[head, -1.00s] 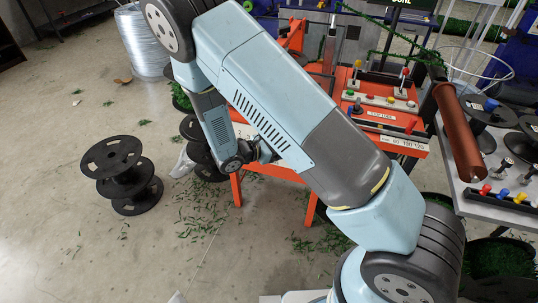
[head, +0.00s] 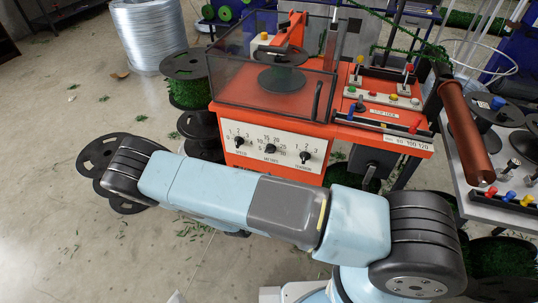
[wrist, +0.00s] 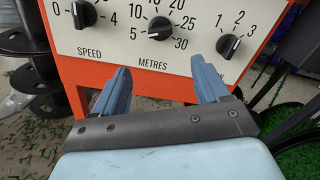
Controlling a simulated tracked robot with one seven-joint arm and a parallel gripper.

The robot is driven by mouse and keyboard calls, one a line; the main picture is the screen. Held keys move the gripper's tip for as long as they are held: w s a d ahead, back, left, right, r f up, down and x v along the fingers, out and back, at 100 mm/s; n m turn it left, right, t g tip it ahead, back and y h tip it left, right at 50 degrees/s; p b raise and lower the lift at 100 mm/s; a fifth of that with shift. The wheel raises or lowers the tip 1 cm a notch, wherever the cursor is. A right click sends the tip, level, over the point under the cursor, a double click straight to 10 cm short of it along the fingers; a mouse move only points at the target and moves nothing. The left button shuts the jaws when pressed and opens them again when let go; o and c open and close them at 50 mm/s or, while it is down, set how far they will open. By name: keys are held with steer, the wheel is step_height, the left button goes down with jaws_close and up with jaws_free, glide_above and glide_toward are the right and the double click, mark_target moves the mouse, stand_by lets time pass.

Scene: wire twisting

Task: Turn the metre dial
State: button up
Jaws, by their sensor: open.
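The metre dial (head: 270,148) is a black knob in the middle of the white panel on the front of the orange machine. In the wrist view the metre dial (wrist: 160,28) sits above the word METRES, and its pale mark appears to point down and left toward 5. My gripper (wrist: 161,70) is open and empty, with its two blue-grey fingers pointing at the panel just below the dial, one on each side of it. The fingers look apart from the dial. In the head view my arm hides the gripper.
The speed dial (wrist: 84,14) is to the left and the tension dial (wrist: 229,46) to the right on the same panel. A clear guard box (head: 270,75) is above the panel. Black spools (head: 196,135) stand left of the machine. A side table (head: 480,150) is at right.

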mark_target(270, 151)
steer(key=x, duration=1.3)
steer(key=shift+w, duration=0.3)
steer(key=shift+d, duration=0.1)
steer(key=c, duration=1.1)
steer(key=shift+o, duration=0.2)
steer(key=shift+m, duration=0.4)
steer(key=shift+a+m, duration=0.15)
steer(key=shift+m, duration=1.85)
steer(key=shift+a+m, duration=0.2)
steer(key=shift+m, duration=1.8)
